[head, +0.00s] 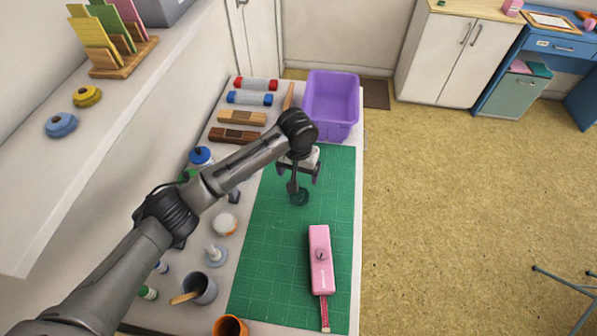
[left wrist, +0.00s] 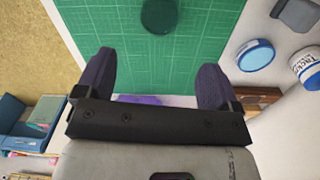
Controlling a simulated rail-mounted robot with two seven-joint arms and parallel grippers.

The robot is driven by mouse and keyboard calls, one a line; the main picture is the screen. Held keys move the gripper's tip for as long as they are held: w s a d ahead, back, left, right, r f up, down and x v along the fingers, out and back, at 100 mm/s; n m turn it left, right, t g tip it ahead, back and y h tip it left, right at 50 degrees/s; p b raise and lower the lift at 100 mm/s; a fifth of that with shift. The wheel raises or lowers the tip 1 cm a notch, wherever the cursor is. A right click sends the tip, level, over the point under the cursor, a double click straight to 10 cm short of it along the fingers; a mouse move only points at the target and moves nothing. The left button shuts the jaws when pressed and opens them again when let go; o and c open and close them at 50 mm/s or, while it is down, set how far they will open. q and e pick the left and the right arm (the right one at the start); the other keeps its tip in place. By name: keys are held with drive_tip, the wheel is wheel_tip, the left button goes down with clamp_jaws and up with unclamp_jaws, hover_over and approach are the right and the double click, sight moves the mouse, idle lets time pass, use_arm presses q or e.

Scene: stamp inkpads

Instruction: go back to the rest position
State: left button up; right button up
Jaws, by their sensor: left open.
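My left gripper (head: 298,176) is over the upper part of the green cutting mat (head: 272,245). In the left wrist view its two dark fingers stand wide apart, with nothing between them (left wrist: 156,78). A dark green round object (head: 299,198) lies on the mat by the gripper in the head view. It also shows beyond the fingertips in the left wrist view (left wrist: 160,14), apart from them. A pink box-like item (head: 320,262) with a round knob and a red patterned strip lies lower on the mat. My right gripper is not in view.
A purple bin (head: 332,100) stands at the table's far end. Jars, a grey cup (head: 200,289) and an orange cup (head: 230,327) line the left side, beneath my left arm. A shelf (head: 110,110) with inkpads overhangs the left.

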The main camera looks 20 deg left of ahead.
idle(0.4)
use_arm(q)
drive_tip(key=w+d+r+m+t, duration=0.2)
drive_tip(key=r+m+t, duration=0.2)
drive_tip(key=r, duration=0.4)
drive_tip(key=w+d+r+m+t, duration=0.1)
drive_tip(key=r+m+t, duration=0.3)
drive_tip(key=r, duration=0.3)
drive_tip(key=s+r+t+h+p, duration=0.1)
drive_tip(key=s+r+t+p, duration=0.1)
drive_tip(key=s+r+p, duration=0.3)
drive_tip(key=s+r+t+p, duration=0.2)
drive_tip(key=r+p, duration=0.2)
drive_tip(key=r, duration=0.3)
drive_tip(key=s+a+r+n+g+p, duration=0.1)
drive_tip(key=s+a+n+g+p, duration=0.1)
drive_tip(key=s+p, duration=1.3)
drive_tip(key=s+a+n+g+y+p, duration=0.1)
drive_tip(key=s+a+n+g+p, duration=0.2)
drive_tip(key=s+p, duration=1.2)
drive_tip(key=s+a+g, duration=0.2)
drive_tip(key=g, duration=0.1)
drive_tip(key=shift+s+r, duration=0.15)
drive_tip(key=shift+r, duration=0.25)
